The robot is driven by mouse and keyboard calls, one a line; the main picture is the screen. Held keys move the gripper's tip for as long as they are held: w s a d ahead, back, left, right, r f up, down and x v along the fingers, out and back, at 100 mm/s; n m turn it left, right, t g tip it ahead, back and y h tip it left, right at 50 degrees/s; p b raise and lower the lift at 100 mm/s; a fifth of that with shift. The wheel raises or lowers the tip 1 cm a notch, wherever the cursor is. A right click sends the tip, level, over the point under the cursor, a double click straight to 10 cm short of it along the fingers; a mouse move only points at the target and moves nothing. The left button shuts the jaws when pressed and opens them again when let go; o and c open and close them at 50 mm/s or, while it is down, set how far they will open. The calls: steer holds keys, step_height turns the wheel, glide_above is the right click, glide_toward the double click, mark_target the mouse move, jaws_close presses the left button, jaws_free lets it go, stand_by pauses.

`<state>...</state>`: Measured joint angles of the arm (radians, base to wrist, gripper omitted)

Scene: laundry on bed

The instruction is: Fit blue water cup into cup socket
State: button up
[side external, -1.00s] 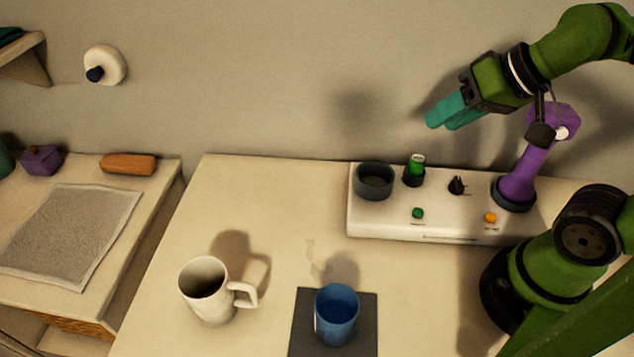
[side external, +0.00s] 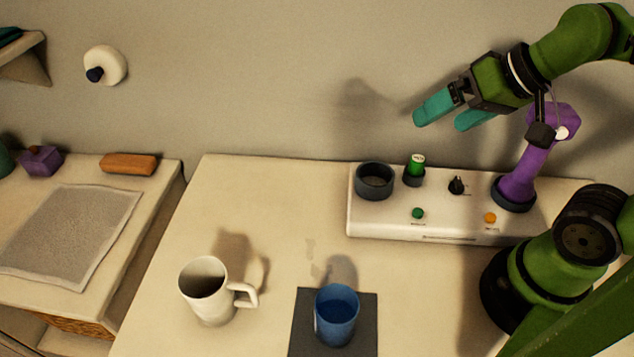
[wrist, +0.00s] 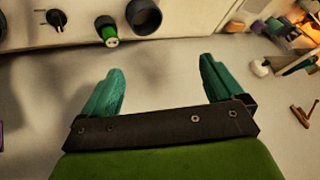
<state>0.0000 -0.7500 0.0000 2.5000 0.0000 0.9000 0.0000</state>
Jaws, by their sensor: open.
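The blue water cup (side external: 337,316) stands upright on a dark square mat (side external: 305,342) at the front of the table in the side view. The cup socket (side external: 374,196) is a dark round ring at the left end of the white console (side external: 430,238); it looks empty. The socket also shows in the wrist view (wrist: 146,18). My gripper (side external: 448,126) is open and empty, with teal fingers, raised above and behind the console near the wall. The wrist view shows its fingers (wrist: 160,78) spread apart with nothing between them. The blue cup is not visible in the wrist view.
A white mug (side external: 207,305) stands left of the blue cup. The console also carries a green-topped cylinder (side external: 415,166), a black knob (side external: 456,186), green and orange buttons, and a purple lamp-like post (side external: 521,178). The table between mug and console is clear.

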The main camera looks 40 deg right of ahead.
steer(key=a+f+n+g, duration=0.3)
steer(key=a+n+g, duration=0.15)
steer(key=a, duration=0.85)
steer(key=n+g+h, duration=0.1)
steer(key=g+h, duration=0.1)
steer(key=g, duration=0.1)
glide_above(336, 317)
steer(key=a, duration=0.1)
steer(key=f, duration=1.4)
steer(key=shift+s+a+f, duration=0.2)
steer(key=shift+s, duration=0.1)
steer(key=f, duration=0.5)
steer(key=shift+s, duration=0.3)
steer(key=c, duration=1.1)
steer(key=shift+c, duration=0.2)
